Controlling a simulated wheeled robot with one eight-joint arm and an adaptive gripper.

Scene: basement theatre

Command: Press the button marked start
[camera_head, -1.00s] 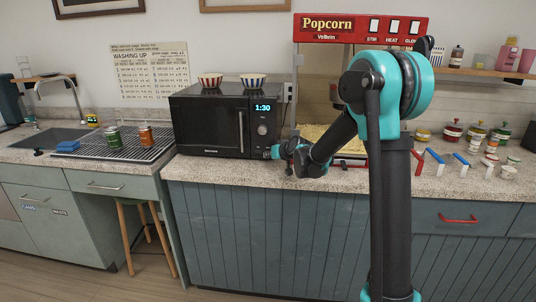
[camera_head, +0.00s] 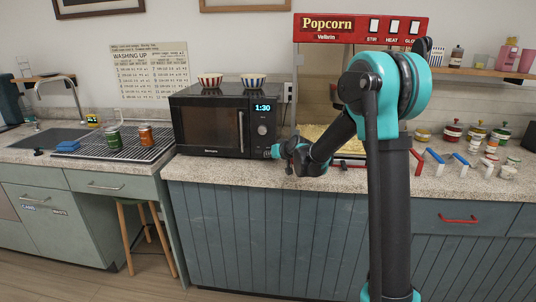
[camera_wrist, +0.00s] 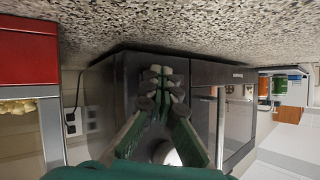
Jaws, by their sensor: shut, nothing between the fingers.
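The black microwave (camera_head: 211,126) stands on the counter, its display (camera_head: 263,108) reading 1:30 above a round knob (camera_head: 262,130). My gripper (camera_head: 272,152) is at the lower right of its control panel, shut and empty. From the head view I cannot tell whether the fingertips touch the panel. The wrist view is upside down; there my gripper (camera_wrist: 162,72) has its fingertips together in front of the dark panel, with the microwave door (camera_wrist: 238,122) to the right. The button marked start cannot be made out; the gripper covers the lower panel.
Cans (camera_head: 146,134) are on the drying rack at left. Several jars and coloured-handled tools lie on the right counter. A wooden stool (camera_head: 140,205) stands below.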

